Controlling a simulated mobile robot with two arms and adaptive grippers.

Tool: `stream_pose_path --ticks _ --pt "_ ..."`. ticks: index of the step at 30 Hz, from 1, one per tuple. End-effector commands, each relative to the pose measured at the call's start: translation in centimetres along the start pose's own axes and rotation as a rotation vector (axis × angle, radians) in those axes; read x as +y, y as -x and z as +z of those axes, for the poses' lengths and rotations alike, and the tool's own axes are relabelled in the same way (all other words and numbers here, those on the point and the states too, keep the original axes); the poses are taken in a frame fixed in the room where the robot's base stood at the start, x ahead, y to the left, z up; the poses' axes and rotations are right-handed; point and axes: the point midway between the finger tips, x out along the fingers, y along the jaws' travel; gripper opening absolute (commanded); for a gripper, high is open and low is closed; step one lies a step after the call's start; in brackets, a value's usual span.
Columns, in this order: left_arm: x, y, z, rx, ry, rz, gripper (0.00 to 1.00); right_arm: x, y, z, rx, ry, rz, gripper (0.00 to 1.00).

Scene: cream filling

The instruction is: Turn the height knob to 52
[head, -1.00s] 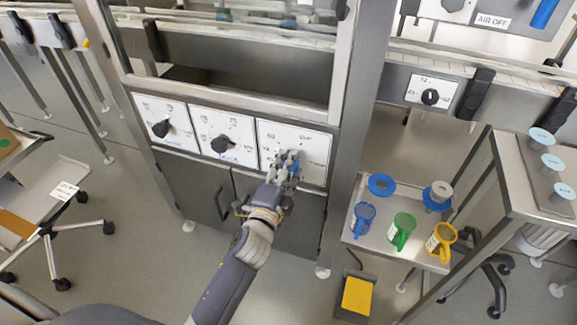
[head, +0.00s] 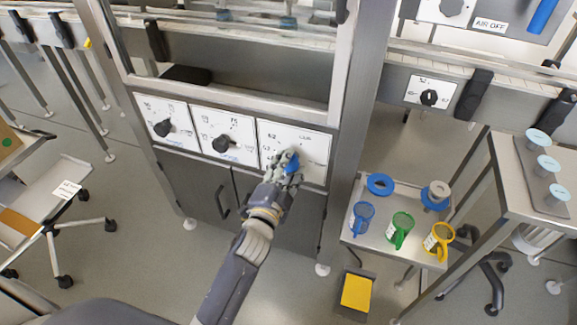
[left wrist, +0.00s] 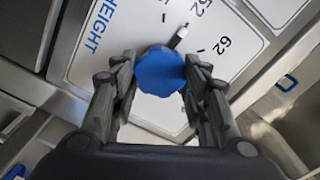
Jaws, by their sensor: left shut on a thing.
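My left gripper (left wrist: 160,85) is shut on the knob, one finger on each side. In the head view the knob (head: 292,165) is partly hidden by my left gripper (head: 287,168), which covers part of the panel. My right gripper is not in view.
Two more white dial panels with black knobs (head: 163,128) (head: 221,144) lie to the left. A metal post (head: 350,90) stands right of the panel. A cart (head: 395,252) at the right holds blue, green and yellow cups. A yellow-topped pedal (head: 356,292) is on the floor.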

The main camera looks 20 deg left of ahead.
Motion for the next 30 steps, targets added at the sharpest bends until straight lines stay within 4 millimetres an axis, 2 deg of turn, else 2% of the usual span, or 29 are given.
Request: stream_pose_path --ticks 3,4,6,16,20,23,30 --pt "0.1 0.0 0.1 -0.002 0.000 0.002 0.18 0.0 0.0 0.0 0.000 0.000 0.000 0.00" --pt "0.1 0.0 0.1 -0.002 -0.001 0.002 0.46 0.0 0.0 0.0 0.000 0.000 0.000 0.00" --pt "0.1 0.0 0.1 -0.002 -0.001 0.001 0.62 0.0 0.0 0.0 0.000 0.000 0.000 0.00" --pt "0.0 0.1 0.0 -0.001 -0.001 0.001 0.62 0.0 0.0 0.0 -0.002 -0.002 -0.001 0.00" --pt "0.1 0.8 0.1 -0.001 -0.001 0.002 0.62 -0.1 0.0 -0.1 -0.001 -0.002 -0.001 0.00" --pt "0.1 2.1 0.1 -0.002 -0.001 0.003 0.62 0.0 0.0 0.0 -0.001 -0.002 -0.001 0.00" --pt "0.2 6.8 0.1 -0.004 0.000 0.003 0.62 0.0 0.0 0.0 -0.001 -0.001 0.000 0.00"
